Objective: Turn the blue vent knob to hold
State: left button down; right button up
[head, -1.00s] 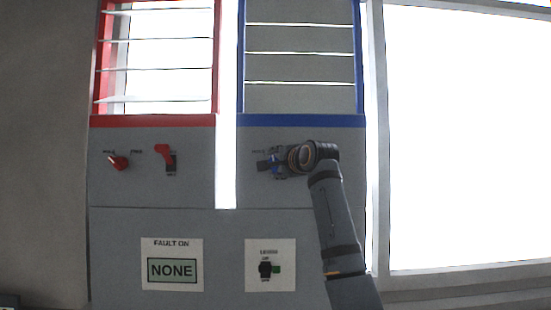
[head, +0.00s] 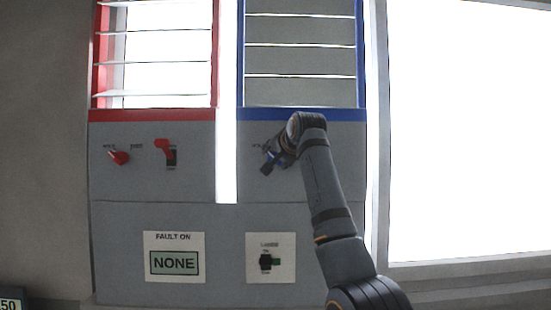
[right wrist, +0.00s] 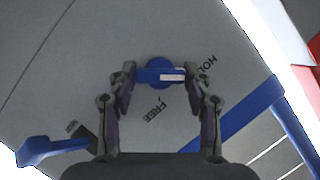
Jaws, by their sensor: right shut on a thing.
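The blue vent knob (right wrist: 148,75) sits on the grey panel, between the fingertips of my right gripper (right wrist: 165,75) in the right wrist view. The gripper is shut on it from both sides. The knob's white mark points right, close to the printed word HOLD and slightly below its direction. The word FREE is printed below the knob in that view. In the head view my right gripper (head: 271,158) is tilted at the knob under the blue-framed louvres. It hides most of the knob. My left gripper is not in view.
A blue lever (right wrist: 40,149) is at lower left in the right wrist view. In the head view, a red knob (head: 119,157) and red lever (head: 165,150) are on the left panel. Below are a FAULT ON display reading NONE (head: 174,262) and a black selector (head: 265,262).

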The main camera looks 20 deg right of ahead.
dwell(0.5)
jog(key=o, duration=1.2)
jog(key=shift+c, duration=0.2)
jog(key=v, duration=1.1)
jog(key=shift+s, duration=0.4)
jog(key=shift+r, duration=0.1)
